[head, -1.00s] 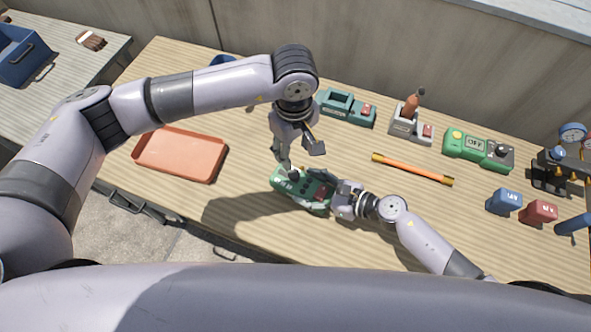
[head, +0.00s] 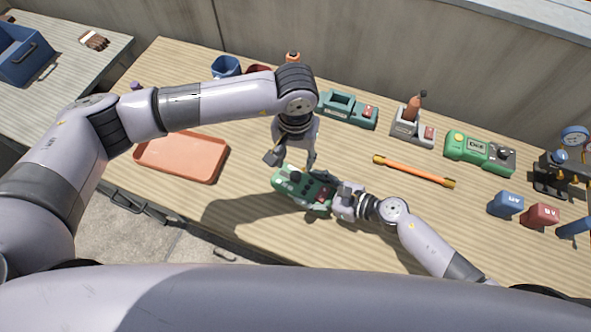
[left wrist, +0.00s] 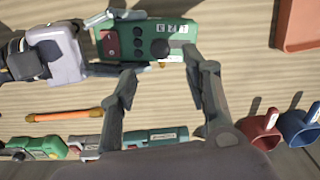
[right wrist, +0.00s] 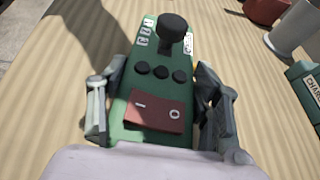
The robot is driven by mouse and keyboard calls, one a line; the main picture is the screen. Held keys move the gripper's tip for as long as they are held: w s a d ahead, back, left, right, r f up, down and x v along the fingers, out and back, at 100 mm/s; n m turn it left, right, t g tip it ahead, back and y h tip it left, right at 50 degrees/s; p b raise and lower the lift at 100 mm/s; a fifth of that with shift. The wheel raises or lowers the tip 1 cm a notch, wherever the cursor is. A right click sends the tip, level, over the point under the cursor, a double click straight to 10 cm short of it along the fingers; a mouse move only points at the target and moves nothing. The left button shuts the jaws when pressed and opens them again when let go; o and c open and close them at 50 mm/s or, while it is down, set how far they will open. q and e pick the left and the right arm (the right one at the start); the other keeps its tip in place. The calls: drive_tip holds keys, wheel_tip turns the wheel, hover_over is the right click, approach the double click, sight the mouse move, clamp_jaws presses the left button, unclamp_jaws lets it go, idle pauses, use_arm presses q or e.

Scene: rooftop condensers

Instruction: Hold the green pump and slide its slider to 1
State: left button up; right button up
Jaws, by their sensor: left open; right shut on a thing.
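The green pump (head: 290,178) is a green box with a red rocker switch (right wrist: 155,110), several small black buttons and a tall black knob (right wrist: 173,30) at its far end. White number marks (right wrist: 147,32) lie beside the knob. My right gripper (right wrist: 155,92) is shut on the pump, one finger on each side. In the left wrist view the pump (left wrist: 183,30) shows its knob and number marks. My left gripper (head: 292,163) is open and empty, just above the knob end, fingers spread apart. I see no clear contact with the knob.
An orange tray (head: 182,155) lies to the left. Behind stand a teal device (head: 347,108), a grey device with a brown handle (head: 412,122) and another green device (head: 480,151).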

sight(295, 175)
use_arm(q)
wheel_tip(295, 175, down, 7)
drive_tip(key=shift+f, duration=0.2)
drive_tip(key=shift+c, duration=0.3)
clamp_jaws()
idle(0.4)
